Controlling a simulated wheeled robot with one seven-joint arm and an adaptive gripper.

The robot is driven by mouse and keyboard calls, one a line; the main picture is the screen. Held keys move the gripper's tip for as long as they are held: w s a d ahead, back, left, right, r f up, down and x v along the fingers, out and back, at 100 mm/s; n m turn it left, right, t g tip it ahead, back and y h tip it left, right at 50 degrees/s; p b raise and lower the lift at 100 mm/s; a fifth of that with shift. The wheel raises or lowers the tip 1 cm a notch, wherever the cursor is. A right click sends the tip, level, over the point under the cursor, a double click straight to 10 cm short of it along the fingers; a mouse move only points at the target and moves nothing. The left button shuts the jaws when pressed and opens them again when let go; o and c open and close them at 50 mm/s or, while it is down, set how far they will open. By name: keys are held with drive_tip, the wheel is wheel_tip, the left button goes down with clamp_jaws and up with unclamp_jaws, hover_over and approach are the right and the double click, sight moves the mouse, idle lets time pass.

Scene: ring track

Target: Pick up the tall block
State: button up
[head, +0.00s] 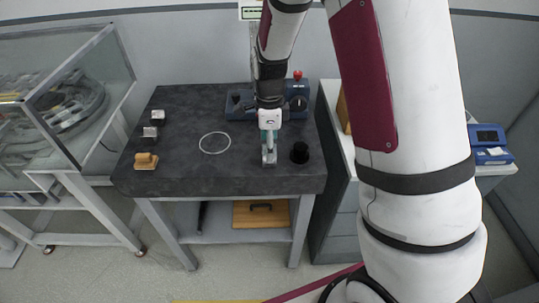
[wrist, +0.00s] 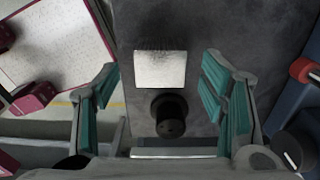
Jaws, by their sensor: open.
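A block with a pale, silvery square top (wrist: 160,69) shows in the wrist view, between the fingers and toward their tips. Its height cannot be judged from above. My gripper (wrist: 158,82) is open, with a teal-padded finger on each side of the block and a gap on both sides. In the head view my gripper (head: 269,156) points down over the front right part of the dark table (head: 225,180). There it hides most or all of the block.
A black round piece (head: 300,152) stands just right of my gripper; it also shows in the wrist view (wrist: 170,113). A blue machine (head: 296,97) with a red knob is behind. Two small metal-topped blocks (head: 150,132) and a wooden piece (head: 146,160) lie at left. A white ring (head: 215,143) marks clear tabletop.

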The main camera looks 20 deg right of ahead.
sight(266, 165)
drive_tip(key=shift+f, duration=1.85)
clamp_jaws()
drive_tip(key=shift+r, duration=0.1)
